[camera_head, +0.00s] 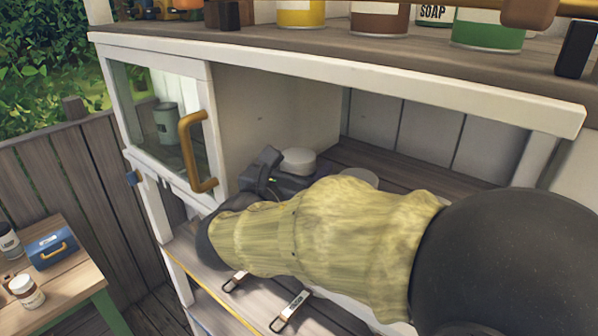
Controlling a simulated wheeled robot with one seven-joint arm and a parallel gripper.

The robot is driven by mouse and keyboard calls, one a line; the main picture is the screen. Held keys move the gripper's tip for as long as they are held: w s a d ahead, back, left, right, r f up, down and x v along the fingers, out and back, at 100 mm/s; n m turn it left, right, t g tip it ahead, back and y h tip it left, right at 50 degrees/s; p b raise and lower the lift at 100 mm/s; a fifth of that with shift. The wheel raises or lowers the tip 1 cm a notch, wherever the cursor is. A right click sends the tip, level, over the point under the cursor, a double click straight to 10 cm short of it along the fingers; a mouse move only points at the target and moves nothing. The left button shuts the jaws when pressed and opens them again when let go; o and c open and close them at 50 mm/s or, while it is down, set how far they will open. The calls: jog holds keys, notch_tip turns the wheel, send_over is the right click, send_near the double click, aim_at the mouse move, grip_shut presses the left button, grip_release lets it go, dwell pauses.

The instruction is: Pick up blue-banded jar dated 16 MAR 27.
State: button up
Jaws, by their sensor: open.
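My arm reaches in from the right, in a yellow sleeve, to the open cubby at the middle. The dark end of my gripper (272,178) shows past the sleeve, inside the cubby. It is open; its fingertips are mostly hidden. A pale round jar top (299,160) shows just behind my gripper. A second pale round top (358,178) shows to the right, mostly hidden by my sleeve. No blue band or date can be read on either; their sides are hidden.
A glass door with a gold handle (188,150) closes the left cubby, with a grey-green canister (166,122) inside. Cans, including a yellow one (301,12), stand on the top shelf. Two metal label holders (290,311) show below my arm.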

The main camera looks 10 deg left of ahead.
aim_at(303, 150)
jog(key=x, duration=0.2)
jog(key=shift+w+d+p, duration=0.1)
jog(key=shift+w+p, duration=0.25)
jog(key=shift+p, duration=0.05)
jog(key=shift+c, duration=0.2)
jog(key=c, duration=1.3)
jog(key=shift+r+b, duration=0.45)
jog(key=shift+r, duration=0.1)
jog(key=shift+r+b, duration=0.5)
jog(key=shift+r, duration=0.5)
jog(key=b+v, duration=0.1)
jog(key=v, duration=0.5)
jog(key=b+v, duration=0.2)
jog(key=v, duration=0.4)
jog(key=b+v, duration=0.2)
jog(key=v, duration=0.4)
jog(key=shift+s+r, duration=0.1)
jog(key=shift+r, duration=0.15)
